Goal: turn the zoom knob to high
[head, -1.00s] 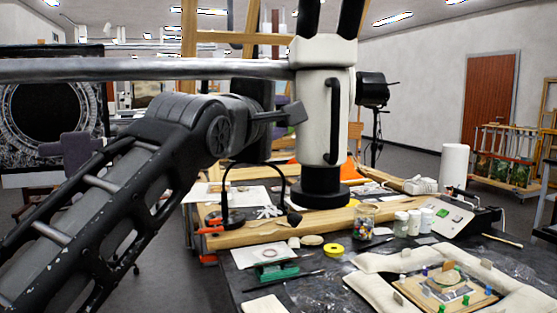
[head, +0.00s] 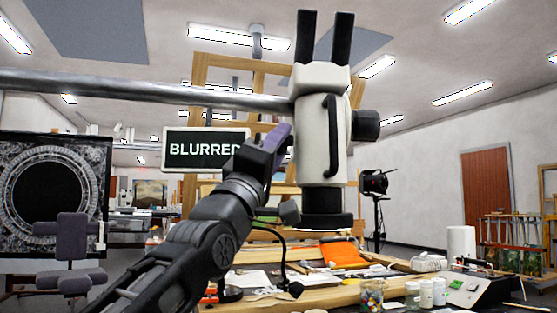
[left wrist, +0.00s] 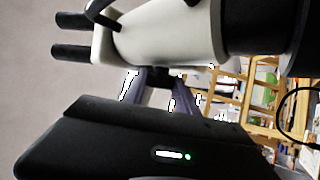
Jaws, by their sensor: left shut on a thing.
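The white microscope (head: 310,120) with black eyepieces hangs from a metal boom in the head view. A black knob (head: 366,124) sticks out of its right side. My left gripper (head: 279,142) is at the microscope's left side. In the left wrist view its fingers (left wrist: 161,84) reach up to the white body (left wrist: 165,35), shut on a dark knob (left wrist: 163,74) there. That knob is mostly hidden by the fingers, and its setting cannot be read. A screen (head: 205,149) behind reads "BLURRED". My right gripper is not in view.
The metal boom (head: 150,88) crosses above my left arm. The workbench below holds an orange cloth (head: 343,254), a jar of coloured bits (head: 371,294) and white bottles (head: 426,293). A black lamp (head: 374,182) stands behind at right.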

